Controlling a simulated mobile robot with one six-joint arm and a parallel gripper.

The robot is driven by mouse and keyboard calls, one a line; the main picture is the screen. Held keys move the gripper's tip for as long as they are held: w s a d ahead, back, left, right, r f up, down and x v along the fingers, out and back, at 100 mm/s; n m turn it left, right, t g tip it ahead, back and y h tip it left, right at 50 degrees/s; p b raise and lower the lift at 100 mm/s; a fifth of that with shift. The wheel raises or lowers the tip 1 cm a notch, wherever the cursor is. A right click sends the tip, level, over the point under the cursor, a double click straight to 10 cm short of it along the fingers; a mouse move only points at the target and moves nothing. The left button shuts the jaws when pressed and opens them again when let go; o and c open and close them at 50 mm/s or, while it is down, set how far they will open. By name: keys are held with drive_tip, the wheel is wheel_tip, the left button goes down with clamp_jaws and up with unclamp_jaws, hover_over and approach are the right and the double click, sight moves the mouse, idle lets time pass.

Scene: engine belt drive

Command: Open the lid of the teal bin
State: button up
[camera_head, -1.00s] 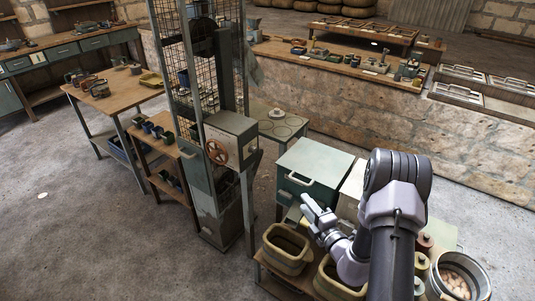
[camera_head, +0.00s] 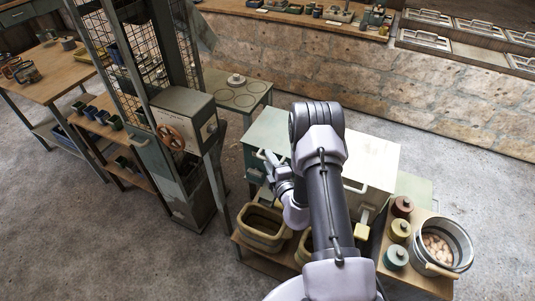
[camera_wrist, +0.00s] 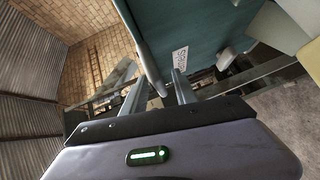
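The teal bin (camera_head: 253,168) stands on the low bench, partly hidden behind my arm. Its pale grey-green lid (camera_head: 268,128) lies flat and looks shut. In the wrist view the bin's teal wall (camera_wrist: 190,25) fills the upper middle, with a white label (camera_wrist: 180,60). A pale bar (camera_wrist: 146,55) at the bin's edge, lid rim or handle, runs down toward the space between my fingers. My gripper (camera_head: 270,163) is at the bin's front; in the wrist view my gripper (camera_wrist: 158,88) has its fingers apart. Contact with the bar cannot be told.
A white bin (camera_head: 372,160) stands right of the teal one. Yellow tubs (camera_head: 263,228) sit in front. Spools (camera_head: 400,228) and a metal bucket (camera_head: 440,245) are at the right.

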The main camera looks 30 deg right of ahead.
drive_tip(key=shift+w, duration=0.15)
drive_tip(key=shift+a, duration=0.1)
clamp_jaws()
drive_tip(key=shift+r, duration=0.1)
idle(1.2)
